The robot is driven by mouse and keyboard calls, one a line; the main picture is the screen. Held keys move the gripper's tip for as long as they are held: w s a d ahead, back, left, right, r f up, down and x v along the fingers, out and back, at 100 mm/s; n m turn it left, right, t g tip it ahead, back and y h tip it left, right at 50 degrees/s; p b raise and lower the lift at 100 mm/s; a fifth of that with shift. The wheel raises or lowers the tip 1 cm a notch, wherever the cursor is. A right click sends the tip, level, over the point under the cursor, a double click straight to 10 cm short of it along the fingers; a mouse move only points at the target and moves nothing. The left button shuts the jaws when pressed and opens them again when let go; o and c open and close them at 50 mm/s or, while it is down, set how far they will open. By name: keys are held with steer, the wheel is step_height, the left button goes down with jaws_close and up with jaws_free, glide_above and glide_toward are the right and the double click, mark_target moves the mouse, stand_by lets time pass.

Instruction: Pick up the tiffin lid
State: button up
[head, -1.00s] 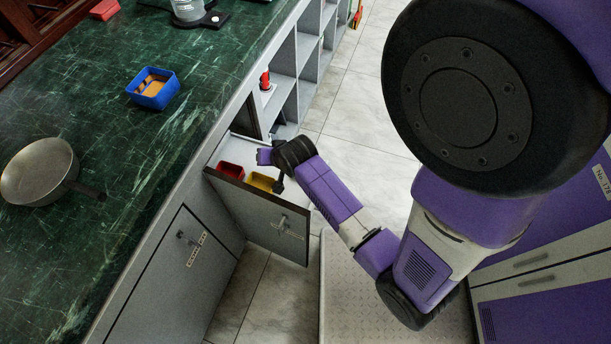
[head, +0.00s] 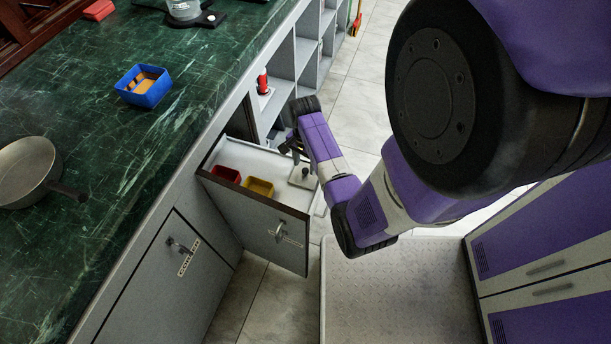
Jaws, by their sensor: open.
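A small pale, flat, squarish piece (head: 301,180) with a dark spot on it lies at the right end of the open drawer (head: 255,210). It may be the tiffin lid, but it is too small to be sure. My gripper (head: 291,152) is open and empty above the right part of the drawer, just up and left of that piece. The fingertips are small and partly blend with the dark wrist, so contact cannot be told.
A red box (head: 227,174) and a yellow box (head: 259,188) stand in the drawer. On the green counter (head: 95,150) are a blue box (head: 143,93) with brown contents and a pan (head: 28,172). A red bottle (head: 263,82) stands in the shelf cubbies.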

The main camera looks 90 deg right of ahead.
mark_target(305, 173)
steer(key=shift+a+f, duration=0.1)
steer(key=shift+f, duration=1.35)
steer(key=shift+c, duration=0.5)
jaws_close()
steer(key=shift+r, duration=0.1)
